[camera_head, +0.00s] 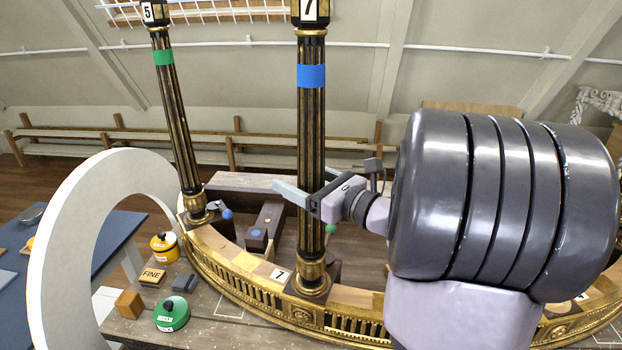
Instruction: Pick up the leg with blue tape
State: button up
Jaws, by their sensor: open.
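The leg with blue tape (311,130) stands upright on the curved gilt console frame (235,275). It is dark and fluted with gold lines, has a blue band (311,76) near its top and a "7" label above that. My gripper (292,192) is open at about the lower middle of this leg. One pale finger reaches to the left past the leg; the other finger is hard to make out. I cannot tell whether the fingers touch the leg. A similar leg with green tape (176,120), labelled "5", stands on the frame to the left.
A large white ring (60,225) stands at the left by a blue-topped table (110,235). A yellow pot (164,246), a green pot (171,314), a "FINE" block (152,277) and a wooden cube (128,304) lie on the bench. My arm covers much of the right side.

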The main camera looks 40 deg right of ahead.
jog(key=c, duration=1.5)
jog(key=shift+r, duration=0.1)
jog(key=shift+c, duration=0.6)
jog(key=shift+r, duration=0.45)
notch_tip(320, 180, up, 3)
jog(key=shift+f+p, duration=0.1)
jog(key=shift+p, duration=0.75)
send_near(300, 161)
jog(key=s+a, duration=0.2)
jog(key=s, duration=0.1)
jog(key=shift+f+p, duration=0.35)
jog(key=shift+f, duration=0.05)
